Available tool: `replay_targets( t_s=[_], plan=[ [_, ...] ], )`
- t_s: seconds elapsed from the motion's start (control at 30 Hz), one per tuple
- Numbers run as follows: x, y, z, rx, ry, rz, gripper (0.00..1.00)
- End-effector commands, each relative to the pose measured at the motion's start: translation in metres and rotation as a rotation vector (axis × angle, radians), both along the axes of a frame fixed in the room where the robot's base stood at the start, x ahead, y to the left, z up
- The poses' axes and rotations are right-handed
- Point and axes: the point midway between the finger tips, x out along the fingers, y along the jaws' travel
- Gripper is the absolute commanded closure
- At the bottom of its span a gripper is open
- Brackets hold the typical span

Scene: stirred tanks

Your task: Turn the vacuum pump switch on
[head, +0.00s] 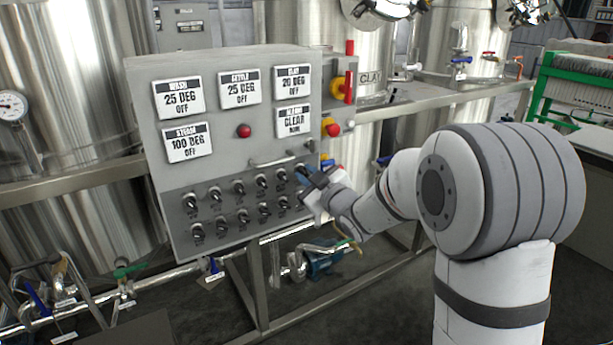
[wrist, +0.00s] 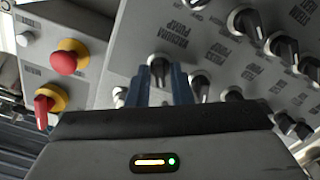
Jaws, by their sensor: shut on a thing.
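The vacuum pump switch (wrist: 158,64) is a black rotary knob with a light pointer line on the grey panel. Its label, "VACUUM PUMP", shows beside it in the wrist view. My gripper (wrist: 159,78) has its two dark blue fingers shut on the knob, one on each side. In the head view my gripper (head: 305,178) reaches the right end of the upper knob row on the control panel (head: 222,120). There the gripper covers the switch. The knob's exact setting is hard to read.
Several similar knobs (wrist: 245,22) sit close by on the panel. A red emergency button (wrist: 67,60) on a yellow base and a red rotary handle (wrist: 46,102) are on the box at left. Pipes and a metal frame (head: 255,290) stand below the panel.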

Motion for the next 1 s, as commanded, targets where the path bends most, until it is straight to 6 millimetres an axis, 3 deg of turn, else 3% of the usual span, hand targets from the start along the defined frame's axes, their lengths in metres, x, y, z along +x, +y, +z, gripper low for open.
replay_targets(
  t_s=[0.37, 1.0],
  plan=[
    [-0.0009, 0.0008, -0.0019, 0.126, 0.089, 0.006, 1.0],
    [-0.0011, 0.0013, -0.0016, 0.61, 0.417, 0.005, 1.0]
  ],
)
